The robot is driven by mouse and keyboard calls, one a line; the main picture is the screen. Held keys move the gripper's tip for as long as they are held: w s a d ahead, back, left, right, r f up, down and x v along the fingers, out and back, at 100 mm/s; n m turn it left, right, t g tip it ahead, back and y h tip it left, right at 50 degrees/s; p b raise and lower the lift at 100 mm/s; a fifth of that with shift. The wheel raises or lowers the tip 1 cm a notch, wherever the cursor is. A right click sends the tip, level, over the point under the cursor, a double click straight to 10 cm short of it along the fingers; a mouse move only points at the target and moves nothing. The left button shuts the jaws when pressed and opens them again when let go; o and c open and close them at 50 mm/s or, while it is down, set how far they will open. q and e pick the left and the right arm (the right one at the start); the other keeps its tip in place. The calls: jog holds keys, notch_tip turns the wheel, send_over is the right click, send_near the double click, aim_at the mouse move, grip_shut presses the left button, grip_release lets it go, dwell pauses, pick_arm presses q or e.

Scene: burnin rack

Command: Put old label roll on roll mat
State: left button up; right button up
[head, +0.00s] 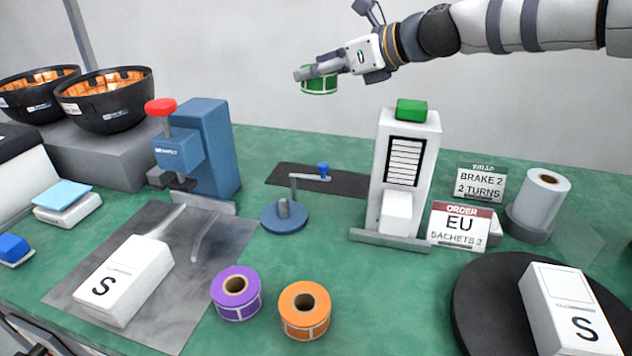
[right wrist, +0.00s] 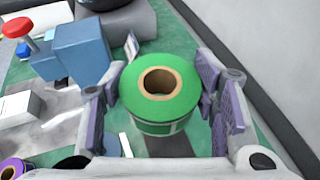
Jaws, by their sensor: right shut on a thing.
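A green label roll (head: 319,84) with a brown core is held in the air above the back of the table. My right gripper (head: 318,72) is shut on it. In the right wrist view the green roll (right wrist: 160,92) sits between the two purple-padded fingers, its open core facing the camera. A dark flat mat (head: 346,183) lies on the green table below it, partly hidden by the small blue-based stand and the white dispenser. The mat also shows beneath the roll in the right wrist view (right wrist: 168,147). My left gripper is not in view.
A purple roll (head: 236,293) and an orange roll (head: 304,310) stand at the front. The blue-based stand (head: 284,216), white dispenser (head: 407,165) and blue press (head: 207,150) surround the dark mat. A grey mat (head: 215,260) holds a white S box (head: 125,280).

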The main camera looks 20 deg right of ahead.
jog(key=d+r+n+g+y, duration=0.1)
jog(key=d+r, duration=0.1)
jog(key=d, duration=0.3)
jog(key=b, duration=0.5)
send_over(350, 183)
notch_tip(350, 183, down, 6)
jog(key=shift+n+y, duration=0.3)
jog(key=shift+y, duration=0.1)
notch_tip(350, 183, down, 13)
jog(key=b, duration=0.3)
jog(key=shift+f, duration=0.1)
notch_tip(350, 183, down, 4)
jog(key=shift+s+f+b, duration=0.1)
jog(key=shift+f+b, duration=0.1)
jog(key=shift+b, duration=0.8)
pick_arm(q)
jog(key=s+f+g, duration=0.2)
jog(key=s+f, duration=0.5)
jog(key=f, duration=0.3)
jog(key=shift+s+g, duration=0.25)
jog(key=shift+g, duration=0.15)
pick_arm(e)
jog(key=shift+r, duration=0.15)
jog(key=o, duration=0.9)
jog(key=shift+f, duration=0.2)
